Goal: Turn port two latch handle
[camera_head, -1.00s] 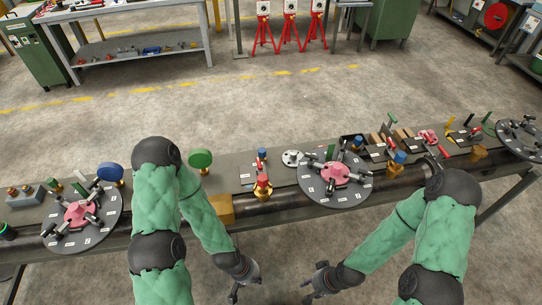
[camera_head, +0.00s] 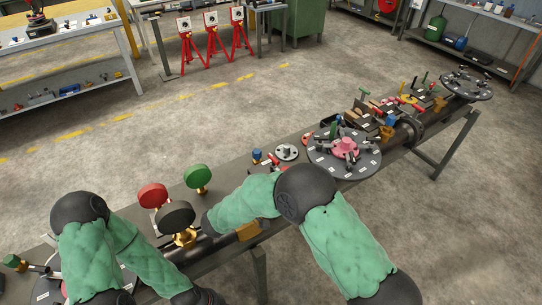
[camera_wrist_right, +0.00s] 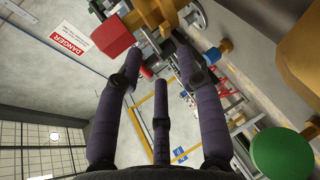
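Round grey plates with pink hubs and dark handles sit along the bench. The middle plate (camera_head: 318,160), with its pink hub (camera_head: 346,147), is in full view right of centre. A far plate (camera_head: 466,86) is at the upper right, and a near one at the lower left is mostly behind my left arm. I cannot read which is port two. My right forearm reaches left over the bench; its gripper is hidden in the head view. In the right wrist view my right gripper (camera_wrist_right: 158,72) has its fingers spread, with nothing held. My left gripper is below the frame.
A red disc (camera_head: 153,195), a green disc (camera_head: 198,177) and a black disc (camera_head: 175,216) stand on the bench beside my right forearm's end. The wrist view shows a red block (camera_wrist_right: 112,35) near the left fingertip and a green disc (camera_wrist_right: 283,153).

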